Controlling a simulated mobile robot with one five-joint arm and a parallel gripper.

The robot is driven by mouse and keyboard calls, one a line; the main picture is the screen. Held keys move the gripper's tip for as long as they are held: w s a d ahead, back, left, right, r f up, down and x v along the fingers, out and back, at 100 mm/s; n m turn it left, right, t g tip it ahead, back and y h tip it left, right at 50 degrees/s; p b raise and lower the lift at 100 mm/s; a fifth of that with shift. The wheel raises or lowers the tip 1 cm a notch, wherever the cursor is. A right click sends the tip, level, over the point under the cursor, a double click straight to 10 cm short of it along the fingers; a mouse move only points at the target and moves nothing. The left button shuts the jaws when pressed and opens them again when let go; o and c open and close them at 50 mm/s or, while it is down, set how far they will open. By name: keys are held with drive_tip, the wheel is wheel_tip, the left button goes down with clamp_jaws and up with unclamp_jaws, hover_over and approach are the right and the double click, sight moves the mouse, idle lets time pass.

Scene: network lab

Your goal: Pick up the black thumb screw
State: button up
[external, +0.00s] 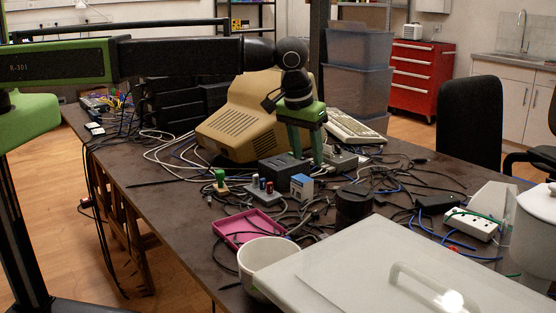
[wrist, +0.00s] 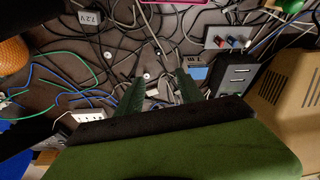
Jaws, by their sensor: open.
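A small grey block with several short knobs, red and blue among them, stands on the dark table in the external view (external: 262,192) and at the upper right of the wrist view (wrist: 214,33). One small dark knob (wrist: 217,42) on it may be the black thumb screw; it is too small to be sure. My gripper (external: 305,158) points down over the table, beyond the block and to its right in the external view. In the wrist view its two fingers (wrist: 161,74) are apart with nothing between them, and the block lies ahead and to the right.
A blue-and-white box (external: 301,188) and a black box (external: 282,170) stand between my gripper and the block. A pink tray (external: 222,231), a green-topped block (external: 220,180) and a beige monitor (external: 240,118) are nearby. Loose cables cover much of the table.

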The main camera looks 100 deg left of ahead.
drive_tip(key=b, duration=1.1)
hover_over(315, 211)
drive_tip(key=f, duration=1.2)
drive_tip(key=shift+s+d, duration=0.35)
drive_tip(key=shift+r, duration=0.2)
drive_tip(key=b+x, duration=0.5)
drive_tip(key=shift+d+f, duration=0.15)
drive_tip(key=shift+f, duration=0.15)
drive_tip(key=shift+s+r, duration=0.1)
drive_tip(key=shift+r, duration=0.1)
clamp_jaws()
